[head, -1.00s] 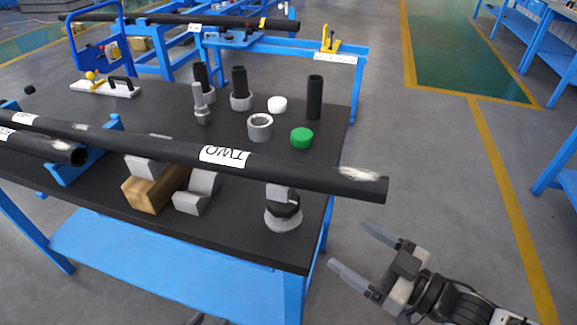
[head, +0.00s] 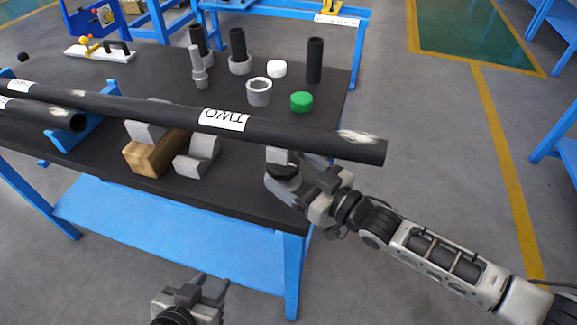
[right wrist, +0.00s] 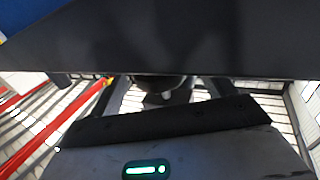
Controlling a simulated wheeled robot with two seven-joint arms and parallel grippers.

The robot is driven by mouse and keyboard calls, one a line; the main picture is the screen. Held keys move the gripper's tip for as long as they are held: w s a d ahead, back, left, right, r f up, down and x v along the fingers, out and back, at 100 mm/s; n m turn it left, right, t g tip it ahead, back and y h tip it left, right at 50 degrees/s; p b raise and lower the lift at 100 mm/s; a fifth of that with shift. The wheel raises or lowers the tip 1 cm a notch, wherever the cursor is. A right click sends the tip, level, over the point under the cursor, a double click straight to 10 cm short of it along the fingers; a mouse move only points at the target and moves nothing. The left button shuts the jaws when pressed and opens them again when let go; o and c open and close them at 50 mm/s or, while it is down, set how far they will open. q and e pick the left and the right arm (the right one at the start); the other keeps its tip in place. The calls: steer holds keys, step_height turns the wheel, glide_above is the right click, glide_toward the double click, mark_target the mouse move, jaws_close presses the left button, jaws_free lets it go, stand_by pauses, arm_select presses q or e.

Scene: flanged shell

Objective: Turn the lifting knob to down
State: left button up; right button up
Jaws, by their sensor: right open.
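A round grey-and-black piece (head: 283,178) stands near the front right corner of the table, under the pipe end. It looks like the knob, but I see no lettering on it. My right gripper (head: 293,181) is open with its fingers at this piece, partly hiding it. I cannot tell whether they touch it. In the right wrist view a dark rounded shape (right wrist: 160,85) shows beyond my gripper, partly hidden. My left gripper (head: 210,285) is open and empty, in front of the table and apart from it.
A long black pipe (head: 290,135) labelled "TWO" passes just above and behind my right gripper. Grey V-blocks (head: 197,158) and a wooden block (head: 150,155) are left of it. A green cap (head: 301,102), white ring and dark cylinders stand behind.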

steer(key=shift+x, duration=0.8)
steer(key=c, duration=1)
